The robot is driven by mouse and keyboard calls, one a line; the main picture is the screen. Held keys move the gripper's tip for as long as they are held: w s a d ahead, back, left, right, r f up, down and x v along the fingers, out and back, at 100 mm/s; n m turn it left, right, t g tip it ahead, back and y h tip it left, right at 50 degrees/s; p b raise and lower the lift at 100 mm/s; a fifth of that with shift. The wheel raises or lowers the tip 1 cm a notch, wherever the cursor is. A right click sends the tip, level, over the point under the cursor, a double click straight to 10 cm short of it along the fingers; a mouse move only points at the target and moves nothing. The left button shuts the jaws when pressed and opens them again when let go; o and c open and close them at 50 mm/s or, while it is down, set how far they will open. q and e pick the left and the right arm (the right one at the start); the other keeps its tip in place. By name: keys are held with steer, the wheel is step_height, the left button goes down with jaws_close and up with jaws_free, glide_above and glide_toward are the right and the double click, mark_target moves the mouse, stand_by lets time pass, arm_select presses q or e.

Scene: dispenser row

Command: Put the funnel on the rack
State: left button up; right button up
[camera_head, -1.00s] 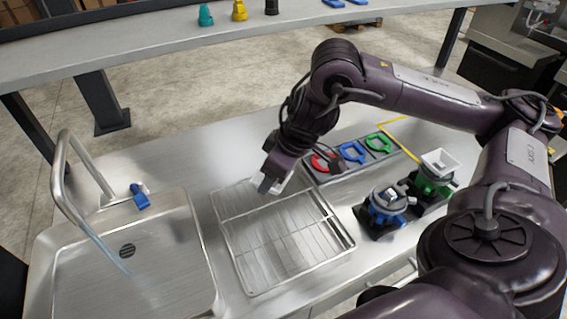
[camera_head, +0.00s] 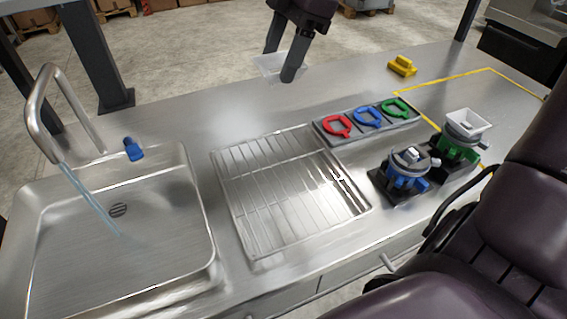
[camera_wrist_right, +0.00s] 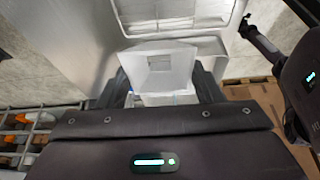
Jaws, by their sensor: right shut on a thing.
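The white funnel (camera_head: 270,65) is between the fingers of my right gripper (camera_head: 281,60), which is shut on it and holds it up, clear of the steel table, beyond the rack. In the right wrist view the funnel (camera_wrist_right: 160,68) sits between the two dark fingers, its square mouth showing. The wire rack (camera_head: 262,190) lies on the table right of the sink and looks empty. My left gripper is out of the head view; a dark gripper-like part at the right of the wrist view may be it, its jaws unclear.
A sink (camera_head: 205,225) with a faucet (camera_head: 40,110) is at left. A tray of red, blue and green rings (camera_head: 367,117) lies behind the rack's right side. Blue (camera_head: 405,170) and green (camera_head: 457,150) dispensers stand right; the green one bears another white funnel (camera_head: 468,122). A yellow piece (camera_head: 402,66) lies behind.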

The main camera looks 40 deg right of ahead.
step_height(320, 180, down, 20)
steer(key=shift+a+r, duration=0.1)
steer(key=shift+a, duration=0.05)
stand_by(0.3)
steer(key=shift+s, duration=0.1)
steer(key=shift+f, duration=0.2)
steer(key=o, duration=1)
steer(key=shift+r, duration=0.15)
steer(key=shift+r, duration=0.25)
steer(key=v, duration=1.1)
steer(key=shift+d+r, duration=0.25)
